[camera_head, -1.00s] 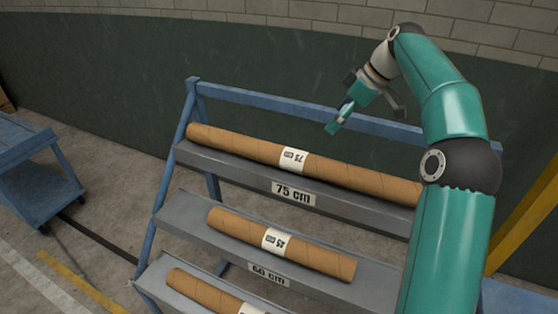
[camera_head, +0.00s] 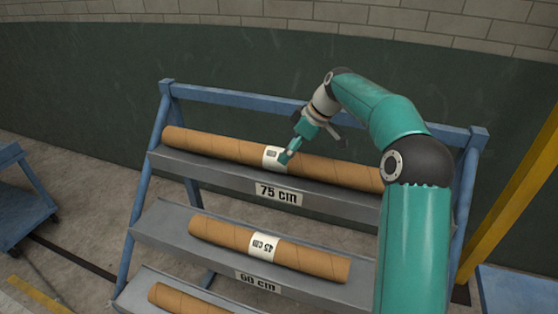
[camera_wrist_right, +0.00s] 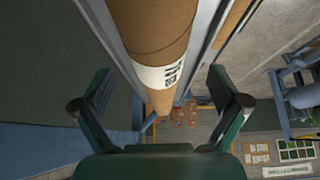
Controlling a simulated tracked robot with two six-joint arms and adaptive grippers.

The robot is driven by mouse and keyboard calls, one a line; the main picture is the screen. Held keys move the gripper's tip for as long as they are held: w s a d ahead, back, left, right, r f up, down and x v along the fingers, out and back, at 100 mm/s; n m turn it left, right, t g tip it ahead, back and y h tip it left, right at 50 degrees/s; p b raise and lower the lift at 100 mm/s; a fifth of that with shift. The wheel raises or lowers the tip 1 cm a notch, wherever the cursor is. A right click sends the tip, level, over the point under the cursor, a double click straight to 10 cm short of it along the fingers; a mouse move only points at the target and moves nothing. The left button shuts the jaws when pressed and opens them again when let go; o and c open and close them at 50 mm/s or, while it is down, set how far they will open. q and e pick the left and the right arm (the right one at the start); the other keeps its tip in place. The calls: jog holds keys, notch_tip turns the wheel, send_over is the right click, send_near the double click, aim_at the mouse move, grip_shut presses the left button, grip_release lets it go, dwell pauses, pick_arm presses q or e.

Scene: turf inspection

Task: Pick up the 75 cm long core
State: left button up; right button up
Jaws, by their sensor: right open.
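The long brown cardboard core (camera_head: 220,149) with a white label lies on the top shelf of the blue rack, above a "75 cm" shelf sign (camera_head: 279,193). My right gripper (camera_head: 287,155) is just over this core near its label and hides part of it. In the right wrist view the core (camera_wrist_right: 152,25) runs between the two open fingers of the right gripper (camera_wrist_right: 158,82), one at each side. Nothing is held. Whether a finger touches the core I cannot tell. My left gripper is not in view.
A shorter core (camera_head: 216,232), its label upside down and seeming to read 45 cm, lies on the middle shelf signed "60 cm" (camera_head: 258,282). Another core (camera_head: 180,299) lies lower. The rack's blue top bar (camera_head: 235,97) runs behind the long core. A yellow post (camera_head: 515,195) stands at right.

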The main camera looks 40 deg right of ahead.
jog(key=shift+w+p+x, duration=0.15)
jog(key=shift+p+x, duration=0.15)
jog(key=shift+x, duration=1.05)
jog(key=shift+w+p+x, duration=0.15)
jog(key=shift+p+x, duration=0.15)
jog(key=shift+x, duration=1.1)
jog(key=shift+r, duration=0.15)
jog(key=shift+c, duration=0.2)
grip_shut()
jog(key=shift+d+r, duration=0.1)
